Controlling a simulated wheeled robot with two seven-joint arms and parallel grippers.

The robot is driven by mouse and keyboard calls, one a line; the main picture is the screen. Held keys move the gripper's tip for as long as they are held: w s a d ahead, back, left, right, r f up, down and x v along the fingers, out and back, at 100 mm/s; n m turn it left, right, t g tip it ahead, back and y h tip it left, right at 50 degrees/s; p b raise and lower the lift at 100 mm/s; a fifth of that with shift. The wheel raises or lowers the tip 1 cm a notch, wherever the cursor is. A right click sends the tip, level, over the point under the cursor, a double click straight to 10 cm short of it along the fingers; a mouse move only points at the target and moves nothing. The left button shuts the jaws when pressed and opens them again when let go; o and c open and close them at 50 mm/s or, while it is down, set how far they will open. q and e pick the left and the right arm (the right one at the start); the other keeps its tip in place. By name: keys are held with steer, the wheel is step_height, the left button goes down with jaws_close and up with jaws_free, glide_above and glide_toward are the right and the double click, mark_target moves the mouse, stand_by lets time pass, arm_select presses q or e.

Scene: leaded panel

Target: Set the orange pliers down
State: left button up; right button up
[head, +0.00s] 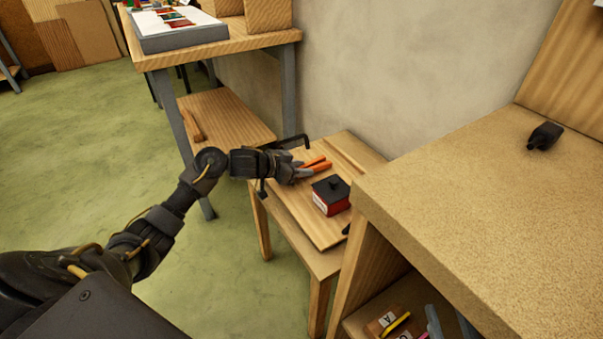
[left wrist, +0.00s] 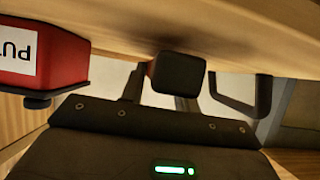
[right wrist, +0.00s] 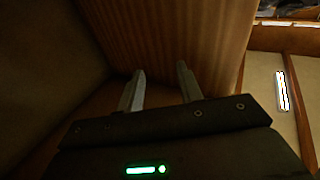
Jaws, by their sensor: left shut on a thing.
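The orange pliers (head: 317,165) show in the head view with their orange handles beyond the fingers of my left gripper (head: 299,172). My left gripper is shut on them, low over the wooden board on the small table. I cannot tell whether the pliers touch the board.
A red tin with a black lid (head: 331,195) stands close beside the pliers; it also shows in the left wrist view (left wrist: 45,50). The small table (head: 292,236) stands between a taller workbench (head: 470,190) and a shelved table (head: 228,44). A dark bar (head: 290,142) shows near the gripper.

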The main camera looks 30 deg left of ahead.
arm_select(q)
steer(key=shift+f, duration=0.25)
arm_select(e)
steer(key=shift+s+a+r+t+y, duration=0.15)
steer(key=shift+r+y, duration=0.05)
steer(key=shift+r, duration=0.15)
steer(key=shift+s+a+r+t+y, duration=0.1)
steer(key=shift+r+t+y, duration=0.1)
steer(key=shift+r, duration=0.1)
arm_select(q)
steer(key=shift+f, duration=0.15)
steer(key=o, duration=1.1)
